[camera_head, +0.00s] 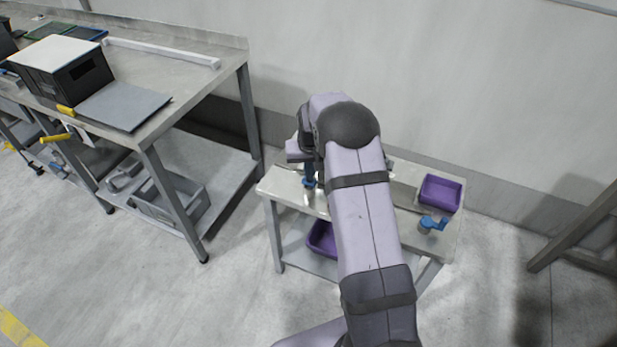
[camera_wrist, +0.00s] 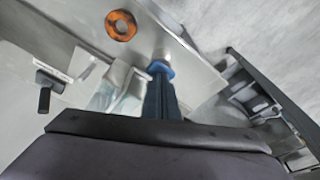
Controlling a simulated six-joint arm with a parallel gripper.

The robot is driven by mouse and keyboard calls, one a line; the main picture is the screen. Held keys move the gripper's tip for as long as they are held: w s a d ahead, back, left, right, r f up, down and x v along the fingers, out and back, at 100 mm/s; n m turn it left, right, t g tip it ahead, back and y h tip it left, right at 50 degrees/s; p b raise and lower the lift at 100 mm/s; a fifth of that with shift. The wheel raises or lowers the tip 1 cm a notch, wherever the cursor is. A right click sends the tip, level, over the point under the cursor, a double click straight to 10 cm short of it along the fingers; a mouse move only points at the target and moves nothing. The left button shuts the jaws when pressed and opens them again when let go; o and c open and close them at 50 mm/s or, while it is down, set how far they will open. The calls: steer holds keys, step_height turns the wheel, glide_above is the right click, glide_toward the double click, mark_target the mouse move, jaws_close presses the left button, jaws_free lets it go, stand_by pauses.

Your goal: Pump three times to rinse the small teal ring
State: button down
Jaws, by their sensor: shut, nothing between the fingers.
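My gripper (camera_wrist: 162,98) is shut and empty, its dark blue fingers close together in the wrist view. Just past the fingertips is a brighter blue part (camera_wrist: 160,67), which looks like a pump head; I cannot tell whether the fingers touch it. In the head view a small blue part (camera_head: 309,183) shows beside my arm, over the left side of the small metal table (camera_head: 279,182). I cannot make out the small teal ring in either view. My arm hides the middle of the table.
An orange ring (camera_wrist: 121,25) lies on the table. Clear, glassy shapes (camera_wrist: 115,88) and a black-handled item (camera_wrist: 46,92) are left of the fingers. A purple bin (camera_head: 441,192) and a blue fitting (camera_head: 433,223) are at the right; another purple bin (camera_head: 321,238) sits below.

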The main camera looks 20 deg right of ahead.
steer(key=shift+s+f, duration=0.1)
steer(key=shift+f, duration=0.3)
steer(key=shift+r, duration=0.2)
steer(key=shift+w+p+v, duration=0.2)
steer(key=shift+p+v, duration=0.7)
steer(key=shift+v, duration=0.15)
steer(key=shift+w, duration=0.1)
steer(key=shift+s+b+x, duration=0.25)
steer(key=shift+b+x, duration=0.4)
steer(key=shift+x, duration=0.45)
steer(key=shift+w+p+v, duration=0.25)
steer(key=shift+p+v, duration=0.65)
steer(key=shift+v, duration=0.2)
steer(key=shift+r, duration=0.2)
